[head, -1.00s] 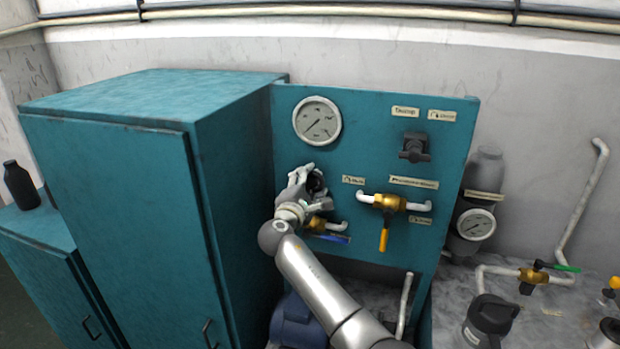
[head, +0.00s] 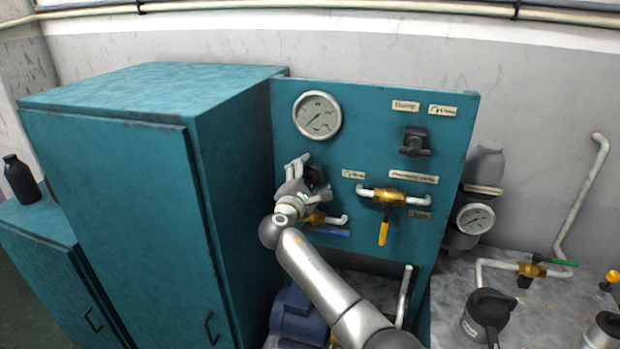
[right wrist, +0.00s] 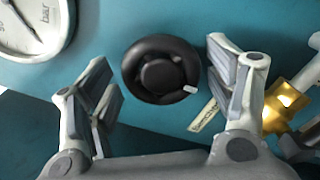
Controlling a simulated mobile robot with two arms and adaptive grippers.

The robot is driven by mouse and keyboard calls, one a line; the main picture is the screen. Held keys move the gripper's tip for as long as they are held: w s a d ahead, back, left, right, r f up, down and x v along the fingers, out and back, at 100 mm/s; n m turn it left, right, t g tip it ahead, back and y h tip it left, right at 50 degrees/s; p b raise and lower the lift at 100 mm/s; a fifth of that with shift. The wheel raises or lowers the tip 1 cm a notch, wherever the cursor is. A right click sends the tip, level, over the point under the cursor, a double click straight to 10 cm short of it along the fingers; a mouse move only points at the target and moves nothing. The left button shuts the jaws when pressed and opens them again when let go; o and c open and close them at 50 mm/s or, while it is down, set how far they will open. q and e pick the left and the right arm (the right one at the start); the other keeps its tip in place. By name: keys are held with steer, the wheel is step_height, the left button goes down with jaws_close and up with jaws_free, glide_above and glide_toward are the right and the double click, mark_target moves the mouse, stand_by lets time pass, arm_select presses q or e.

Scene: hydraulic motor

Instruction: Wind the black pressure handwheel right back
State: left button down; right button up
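The black pressure handwheel (right wrist: 160,69) sits on the teal panel, round with a raised hub and a small light mark on its lower right rim in the right wrist view. In the head view the handwheel (head: 315,177) is partly hidden by my right gripper (head: 308,170). In the right wrist view the right gripper (right wrist: 165,88) is open, with its fingers on either side of the wheel. The fingers look apart from the rim. My left gripper does not show.
A pressure gauge (head: 317,115) is above the handwheel. A brass valve with a yellow lever (head: 383,229) is to the right, and a blue lever (head: 333,232) is just below. A black knob (head: 414,142) is at upper right. A tall teal cabinet (head: 110,200) stands close on the left.

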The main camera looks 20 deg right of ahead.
steer(key=shift+s+f, duration=0.1)
steer(key=shift+s, duration=0.05)
steer(key=shift+s+a, duration=0.15)
steer(key=shift+a, duration=0.05)
steer(key=v, duration=1.1)
steer(key=shift+s, duration=0.15)
steer(key=shift+a, duration=0.1)
